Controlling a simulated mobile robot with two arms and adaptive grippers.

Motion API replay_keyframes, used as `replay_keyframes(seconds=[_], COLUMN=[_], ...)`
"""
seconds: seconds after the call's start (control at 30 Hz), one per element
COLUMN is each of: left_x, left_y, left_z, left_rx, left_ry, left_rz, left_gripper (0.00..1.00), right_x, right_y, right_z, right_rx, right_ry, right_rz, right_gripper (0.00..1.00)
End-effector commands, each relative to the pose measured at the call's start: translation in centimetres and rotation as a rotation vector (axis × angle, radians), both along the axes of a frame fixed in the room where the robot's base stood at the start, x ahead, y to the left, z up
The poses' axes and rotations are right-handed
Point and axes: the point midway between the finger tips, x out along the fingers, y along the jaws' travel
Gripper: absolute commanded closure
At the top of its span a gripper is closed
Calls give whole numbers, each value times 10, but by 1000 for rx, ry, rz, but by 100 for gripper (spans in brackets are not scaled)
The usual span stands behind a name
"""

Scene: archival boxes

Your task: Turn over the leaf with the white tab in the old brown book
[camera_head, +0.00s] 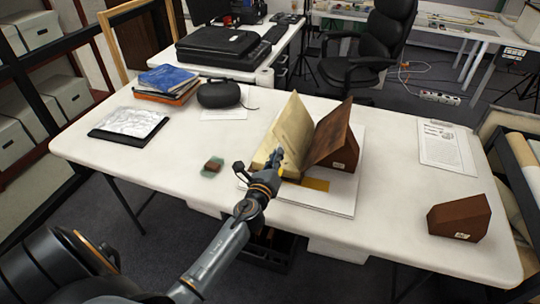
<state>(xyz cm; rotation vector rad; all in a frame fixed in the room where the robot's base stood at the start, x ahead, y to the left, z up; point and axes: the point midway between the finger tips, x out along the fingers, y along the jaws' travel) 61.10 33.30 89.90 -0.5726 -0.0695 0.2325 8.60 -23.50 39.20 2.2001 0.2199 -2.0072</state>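The old book (293,132) stands open on a white board (330,200) near the middle of the table. A cream leaf stands steeply on its left side, and a brown cover or support (335,138) slopes up on the right. My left gripper (277,158) is at the lower part of the cream leaf, seemingly touching or just in front of it. Its fingers are small and overlap the page, so whether they are open or shut on the leaf is unclear. I cannot make out the white tab. My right gripper is out of view.
A brown wedge-shaped block (459,217) with a white label sits at the table's right. A printed sheet (445,146) lies behind it. A small brown item on a green pad (212,167), a dark speaker-like object (219,94) and stacked books (167,82) are left.

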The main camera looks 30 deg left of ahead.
Motion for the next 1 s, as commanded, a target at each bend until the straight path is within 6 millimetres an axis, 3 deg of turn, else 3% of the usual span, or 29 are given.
replay_keyframes(seconds=[0.43, 1.0], left_x=[11, 24], left_y=[-44, -99], left_z=[23, 18], left_rx=[415, 897], left_ry=[103, 222], left_rz=[-3, -2], left_gripper=[100, 100], right_x=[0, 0], right_y=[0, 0], right_z=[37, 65], right_rx=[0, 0], right_ry=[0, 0], right_rz=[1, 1], right_gripper=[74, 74])
